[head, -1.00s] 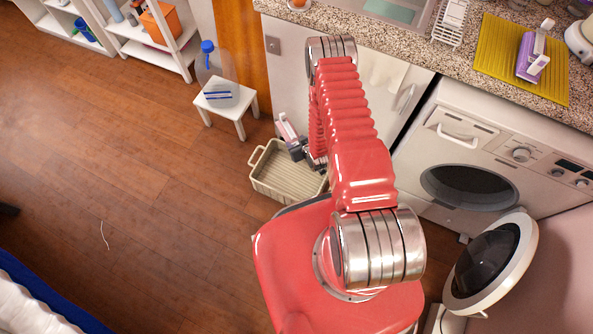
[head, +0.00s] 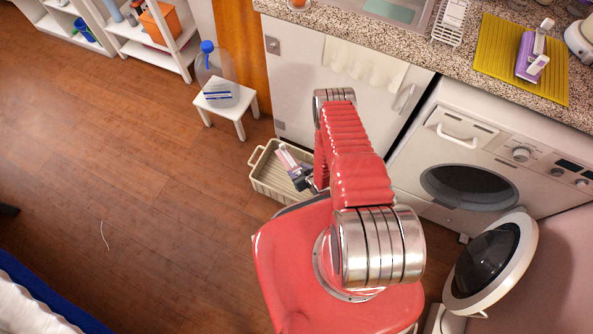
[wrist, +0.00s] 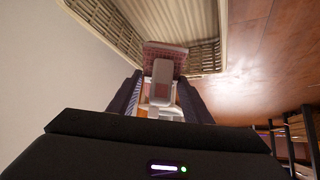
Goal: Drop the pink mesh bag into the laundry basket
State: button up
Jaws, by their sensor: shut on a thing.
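The laundry basket (head: 272,190) is a beige tub with handles on the floor in front of the white cabinet. My gripper (head: 299,175) reaches down over the basket's right part, partly hidden behind my arm. It is shut on the pink mesh bag (head: 286,157), which shows as a small pink and white piece over the basket. In the wrist view the bag (wrist: 165,53) is a dark pink mesh with a pale block between the fingers of my gripper (wrist: 160,88). The basket's slatted inside (wrist: 200,22) lies just beyond it. I cannot tell whether the bag touches the basket.
A white stool (head: 226,101) with a clear water jug (head: 214,75) stands behind and left of the basket. The white cabinet (head: 300,60) is close behind it. A washing machine (head: 470,170) with its door (head: 492,260) open is at right.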

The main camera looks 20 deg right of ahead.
dwell(0.3)
jog(key=o, duration=1.3)
jog(key=shift+s, duration=0.1)
jog(key=v, duration=1.3)
jog(key=shift+s+d+r, duration=0.2)
jog(key=shift+s, duration=0.05)
